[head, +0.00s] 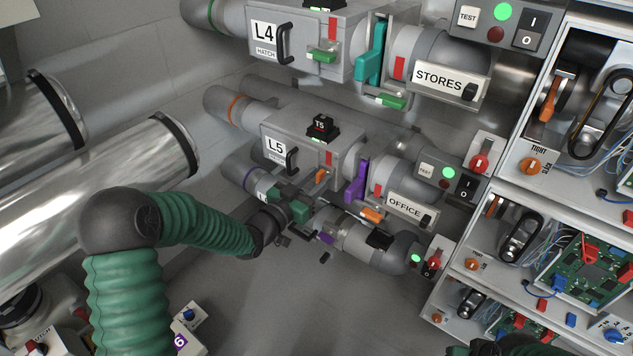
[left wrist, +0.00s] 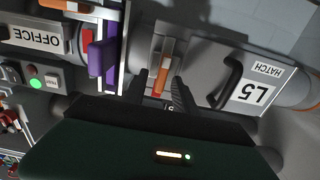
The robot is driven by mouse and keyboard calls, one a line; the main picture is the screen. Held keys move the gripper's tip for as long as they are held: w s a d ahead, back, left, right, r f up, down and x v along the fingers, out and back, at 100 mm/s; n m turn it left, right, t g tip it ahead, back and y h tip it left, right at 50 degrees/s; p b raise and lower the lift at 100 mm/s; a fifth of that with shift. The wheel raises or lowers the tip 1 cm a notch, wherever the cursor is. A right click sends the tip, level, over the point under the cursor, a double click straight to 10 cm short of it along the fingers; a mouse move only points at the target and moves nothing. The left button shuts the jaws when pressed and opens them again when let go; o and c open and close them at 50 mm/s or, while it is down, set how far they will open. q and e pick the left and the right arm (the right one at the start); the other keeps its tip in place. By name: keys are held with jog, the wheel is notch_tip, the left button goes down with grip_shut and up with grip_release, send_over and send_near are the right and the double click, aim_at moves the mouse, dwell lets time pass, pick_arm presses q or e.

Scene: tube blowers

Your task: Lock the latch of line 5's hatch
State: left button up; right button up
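Line 5's hatch box (head: 300,140) is grey, with an L5 label (head: 275,149) and a dark handle (head: 292,160); the label also shows upside down in the left wrist view (left wrist: 256,92). Its orange latch (head: 321,176) sits on the front face, beside the handle. In the left wrist view the latch (left wrist: 167,55) points up and down the picture. My left gripper (head: 304,200) is at the latch. Its two dark fingers (left wrist: 163,90) are apart, one on each side of the latch's near end; I cannot tell whether they touch it. My right gripper (head: 505,346) is only a dark piece at the bottom edge.
A purple lever (head: 357,182) stands right of the hatch, with the OFFICE sign (head: 404,206) beyond. Line 4's box (head: 310,30) with a green latch (head: 322,55) is above. Another pipe line (head: 365,240) runs below. Shelves with electronics (head: 580,260) are at the right.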

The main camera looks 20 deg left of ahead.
pick_arm(q)
jog(key=shift+a, duration=0.1)
jog(key=shift+c, duration=0.8)
grip_shut()
